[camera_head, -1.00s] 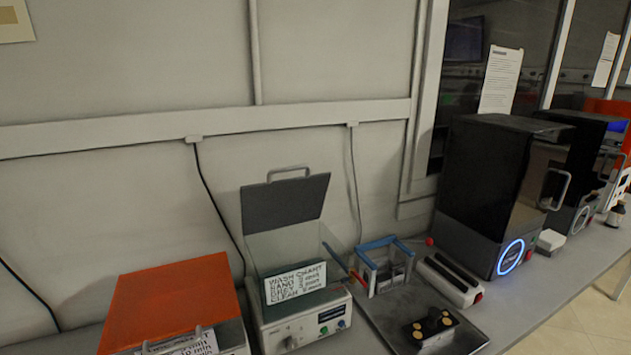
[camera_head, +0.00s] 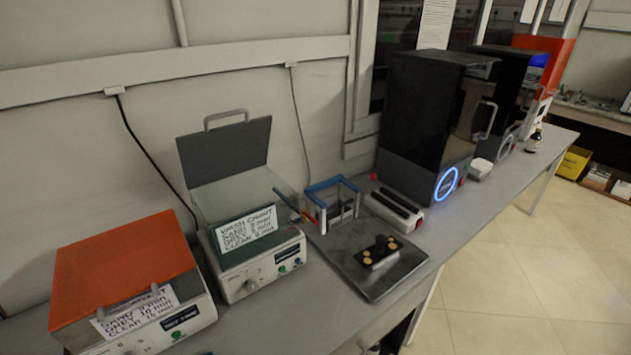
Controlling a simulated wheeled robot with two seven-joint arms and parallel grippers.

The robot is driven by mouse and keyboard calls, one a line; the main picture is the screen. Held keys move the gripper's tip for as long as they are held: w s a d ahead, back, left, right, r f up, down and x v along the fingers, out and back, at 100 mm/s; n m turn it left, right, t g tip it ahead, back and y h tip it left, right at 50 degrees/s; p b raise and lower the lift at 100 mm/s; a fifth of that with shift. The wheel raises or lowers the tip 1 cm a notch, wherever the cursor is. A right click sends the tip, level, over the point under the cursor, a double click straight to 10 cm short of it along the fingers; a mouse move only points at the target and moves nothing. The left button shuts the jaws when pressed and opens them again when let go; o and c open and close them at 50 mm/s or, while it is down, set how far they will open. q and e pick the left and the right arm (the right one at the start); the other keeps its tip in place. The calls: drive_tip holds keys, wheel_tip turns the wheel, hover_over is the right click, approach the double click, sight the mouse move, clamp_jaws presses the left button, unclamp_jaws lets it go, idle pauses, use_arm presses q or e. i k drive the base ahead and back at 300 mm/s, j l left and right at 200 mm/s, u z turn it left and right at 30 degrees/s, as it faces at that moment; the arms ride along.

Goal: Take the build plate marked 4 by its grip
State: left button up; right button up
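On a grey mat (camera_head: 367,284) on the bench lies a small black piece with gold round spots (camera_head: 377,251); it may be a build plate, but I can read no number 4 on it. A blue-framed rack (camera_head: 332,204) stands behind it, with small grey-dark parts inside that are too small to make out. Neither of my grippers shows in the head view.
An open-lidded wash unit (camera_head: 251,270) and an orange-covered unit (camera_head: 121,264) stand left on the bench. A white block with dark slots (camera_head: 394,207) and black printers (camera_head: 425,120) stand right. Bare bench (camera_head: 297,314) lies in front; open floor (camera_head: 540,270) at right.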

sight(385, 250)
drive_tip(key=l+u, duration=0.5)
drive_tip(key=l, duration=0.15)
drive_tip(key=k+l+u, duration=0.15)
drive_tip(key=l+u, duration=0.35)
drive_tip(key=l, duration=0.15)
